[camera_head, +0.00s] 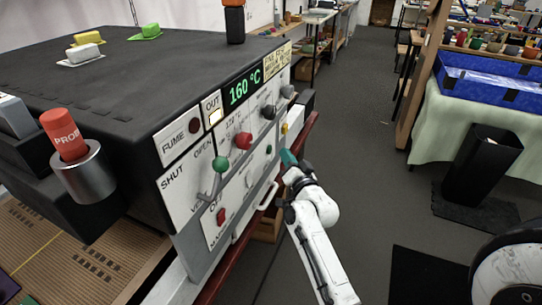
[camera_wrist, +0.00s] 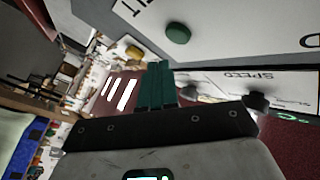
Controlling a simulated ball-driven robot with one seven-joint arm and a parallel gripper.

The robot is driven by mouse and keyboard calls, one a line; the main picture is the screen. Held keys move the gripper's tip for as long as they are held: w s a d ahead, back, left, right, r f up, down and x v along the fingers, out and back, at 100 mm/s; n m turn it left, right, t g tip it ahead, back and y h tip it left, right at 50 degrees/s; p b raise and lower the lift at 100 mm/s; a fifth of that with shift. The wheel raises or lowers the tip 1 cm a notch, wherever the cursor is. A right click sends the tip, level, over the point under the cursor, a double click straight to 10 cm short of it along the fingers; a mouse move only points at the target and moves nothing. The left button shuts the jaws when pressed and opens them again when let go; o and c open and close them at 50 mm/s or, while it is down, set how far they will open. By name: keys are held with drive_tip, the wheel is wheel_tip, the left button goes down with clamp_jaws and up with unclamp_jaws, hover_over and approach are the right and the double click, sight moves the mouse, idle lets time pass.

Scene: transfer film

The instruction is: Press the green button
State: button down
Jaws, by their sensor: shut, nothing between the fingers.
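A dark green round button (camera_wrist: 178,34) shows on a white panel (camera_wrist: 225,38) at the top of the wrist view. My gripper (camera_wrist: 158,72) has teal fingers that are shut and empty; they point up the picture, below and left of this button, with a visible gap in the picture. In the head view my gripper (camera_head: 288,157) is at the right end of the machine's front panel. A green ball (camera_head: 221,164) sits on a lever on that panel; I cannot tell whether it is the same green thing.
The black-topped machine (camera_head: 130,75) has a red knob (camera_head: 242,140), a red switch (camera_head: 221,216) and a lit display (camera_head: 244,88). A red-capped probe (camera_head: 63,134) stands at its left. Open floor (camera_head: 375,140) lies to the right, with a black bin (camera_head: 482,165) beyond.

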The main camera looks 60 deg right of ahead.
drive_tip(key=shift+s+d+b, duration=0.15)
drive_tip(key=shift+s+b, duration=1.9)
drive_tip(key=shift+b, duration=0.3)
drive_tip(key=c, duration=1.8)
unclamp_jaws()
